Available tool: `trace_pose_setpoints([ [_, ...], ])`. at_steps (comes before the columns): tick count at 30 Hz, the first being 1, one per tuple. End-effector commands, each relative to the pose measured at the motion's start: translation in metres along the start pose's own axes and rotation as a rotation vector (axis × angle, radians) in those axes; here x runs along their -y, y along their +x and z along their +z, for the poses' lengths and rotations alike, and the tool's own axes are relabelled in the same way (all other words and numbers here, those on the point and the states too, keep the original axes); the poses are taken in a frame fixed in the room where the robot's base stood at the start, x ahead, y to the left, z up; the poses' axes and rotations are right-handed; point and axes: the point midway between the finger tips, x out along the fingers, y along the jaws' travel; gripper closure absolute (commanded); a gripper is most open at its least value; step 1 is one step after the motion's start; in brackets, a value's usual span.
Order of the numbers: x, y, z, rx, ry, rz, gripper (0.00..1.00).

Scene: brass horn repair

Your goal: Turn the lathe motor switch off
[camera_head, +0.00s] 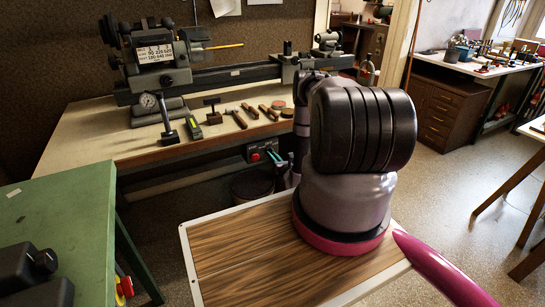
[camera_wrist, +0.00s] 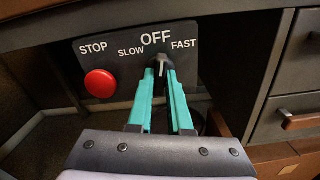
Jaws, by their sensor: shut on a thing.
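The lathe motor switch is a dark knob (camera_wrist: 162,62) on a black panel (camera_wrist: 105,58) marked SLOW, OFF and FAST. Its pale mark appears to point up towards OFF, though the fingertips partly hide the knob. My gripper (camera_wrist: 162,70) has teal fingers, and their tips are shut on the knob from both sides. In the head view, the panel (camera_head: 263,146) hangs under the bench front, and my gripper (camera_head: 273,155) reaches it, partly hidden behind my arm. The lathe (camera_head: 160,55) stands on the bench above.
A red STOP button (camera_wrist: 100,83) sits left of the knob on the same panel. A drawer unit (camera_wrist: 295,85) stands close on the right in the wrist view. The bench (camera_head: 85,140) holds several hand tools. A green table (camera_head: 60,215) is at the near left.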

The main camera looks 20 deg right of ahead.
Motion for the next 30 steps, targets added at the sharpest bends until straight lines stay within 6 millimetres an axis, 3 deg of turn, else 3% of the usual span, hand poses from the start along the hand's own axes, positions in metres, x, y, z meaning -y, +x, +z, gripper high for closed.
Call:
trace_pose_setpoints([
  [12, 0.0001, -0.0008, -0.0009, -0.002, -0.202, 0.0, 1.0],
  [29, 0.0003, -0.0013, -0.0013, -0.003, -0.232, 0.0, 1.0],
  [30, 0.0003, -0.0013, -0.0013, -0.003, -0.232, 0.0, 0.67],
])
